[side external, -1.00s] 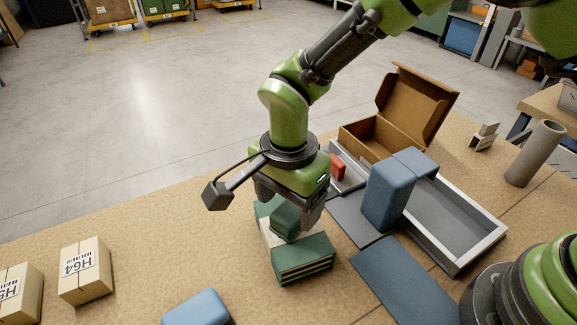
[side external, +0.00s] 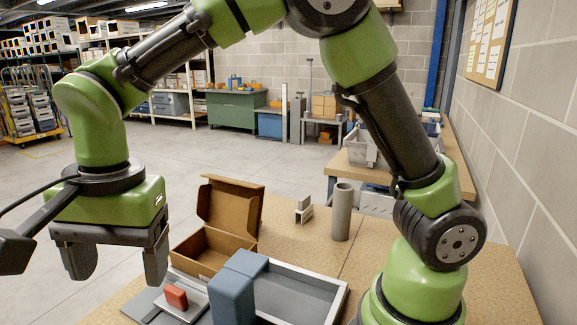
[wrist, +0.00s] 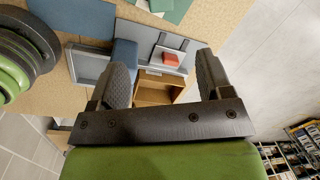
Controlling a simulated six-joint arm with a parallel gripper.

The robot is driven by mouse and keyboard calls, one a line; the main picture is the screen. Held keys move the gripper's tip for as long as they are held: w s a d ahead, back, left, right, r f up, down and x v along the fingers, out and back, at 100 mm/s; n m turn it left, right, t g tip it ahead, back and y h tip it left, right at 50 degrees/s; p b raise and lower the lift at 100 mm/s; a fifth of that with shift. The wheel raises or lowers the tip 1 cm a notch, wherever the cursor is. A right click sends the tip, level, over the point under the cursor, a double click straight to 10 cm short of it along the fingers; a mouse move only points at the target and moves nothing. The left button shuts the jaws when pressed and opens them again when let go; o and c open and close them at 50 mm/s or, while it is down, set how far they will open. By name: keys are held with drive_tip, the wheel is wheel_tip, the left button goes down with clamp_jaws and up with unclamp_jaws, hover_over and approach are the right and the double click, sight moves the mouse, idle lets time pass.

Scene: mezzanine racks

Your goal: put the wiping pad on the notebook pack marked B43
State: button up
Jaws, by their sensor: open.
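My gripper (side external: 117,278) is open and raised, with nothing between its fingers; the wrist view also shows it open and empty (wrist: 163,68). A green notebook pack (wrist: 177,10) is partly in view at the top edge of the wrist view, away from my fingers. No B43 mark can be read. The small dark green block, which may be the wiping pad, cannot be made out now, and the side view does not take in the green packs.
A red block (side external: 176,297) lies near the open cardboard box (side external: 205,250). A blue rounded block (side external: 233,299) stands beside the grey tray (side external: 342,300). A grey cylinder (side external: 342,212) stands upright behind the tray. A blue mat (wrist: 75,18) lies on the table.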

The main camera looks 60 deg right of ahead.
drive_tip(key=s+d+r+n+t+y, duration=0.1)
drive_tip(key=s+d+r+n+t, duration=0.3)
drive_tip(key=d+r, duration=0.45)
drive_tip(key=s+d+n+t, duration=0.1)
drive_tip(key=s+d+n, duration=0.1)
drive_tip(key=s, duration=0.3)
drive_tip(key=s+d+n+t, duration=0.1)
drive_tip(key=s+d+n, duration=0.1)
drive_tip(key=s+d, duration=0.2)
drive_tip(key=shift+s+d, duration=0.35)
drive_tip(key=shift+s, duration=0.7)
